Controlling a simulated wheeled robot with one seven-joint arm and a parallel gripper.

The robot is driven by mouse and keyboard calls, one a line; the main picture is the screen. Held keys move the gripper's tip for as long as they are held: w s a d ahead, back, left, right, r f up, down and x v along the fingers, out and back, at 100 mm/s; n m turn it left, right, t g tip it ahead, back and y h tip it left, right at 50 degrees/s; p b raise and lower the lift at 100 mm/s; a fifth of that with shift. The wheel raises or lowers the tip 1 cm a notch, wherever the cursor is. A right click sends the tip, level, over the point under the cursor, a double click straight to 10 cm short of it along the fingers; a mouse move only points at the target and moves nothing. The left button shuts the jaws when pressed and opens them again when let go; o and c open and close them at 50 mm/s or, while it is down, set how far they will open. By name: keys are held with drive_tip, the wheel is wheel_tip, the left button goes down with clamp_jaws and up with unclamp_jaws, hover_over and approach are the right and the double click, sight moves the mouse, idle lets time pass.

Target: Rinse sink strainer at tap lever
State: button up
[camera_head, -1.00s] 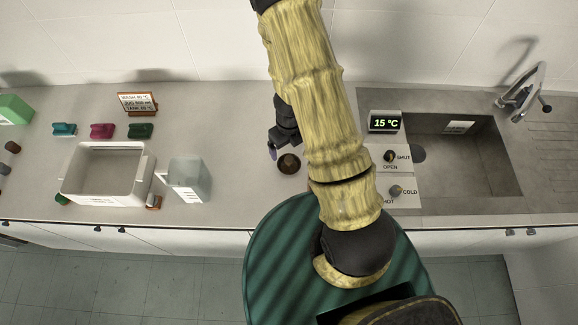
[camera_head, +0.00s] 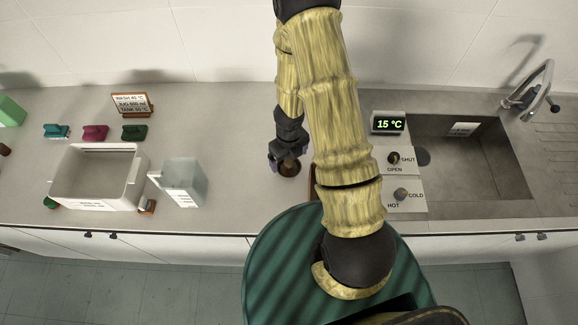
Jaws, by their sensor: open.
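I cannot tell whether this object is the sink strainer. The tap (camera_head: 531,85) stands at the sink's back right, with a dark-ended lever (camera_head: 554,107). Left of the sink are an OPEN/SHUT knob (camera_head: 394,158) and a HOT/COLD knob (camera_head: 400,194).
A display (camera_head: 388,123) reads 15 °C. At left stand a white tub (camera_head: 97,204), a translucent jug (camera_head: 184,183), a sign (camera_head: 132,104) and several coloured blocks, including a magenta one (camera_head: 95,132). The worktop between jug and gripper is clear.

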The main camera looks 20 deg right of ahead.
sight(289, 161)
wheel_tip(289, 161, down, 5)
drive_tip(key=shift+w+r+b, duration=0.15)
drive_tip(key=shift+b, duration=0.35)
drive_tip(key=c, duration=1)
drive_tip(key=shift+r, duration=0.15)
wheel_tip(289, 161, up, 10)
drive_tip(key=p, duration=0.6)
drive_tip(key=shift+d, duration=0.1)
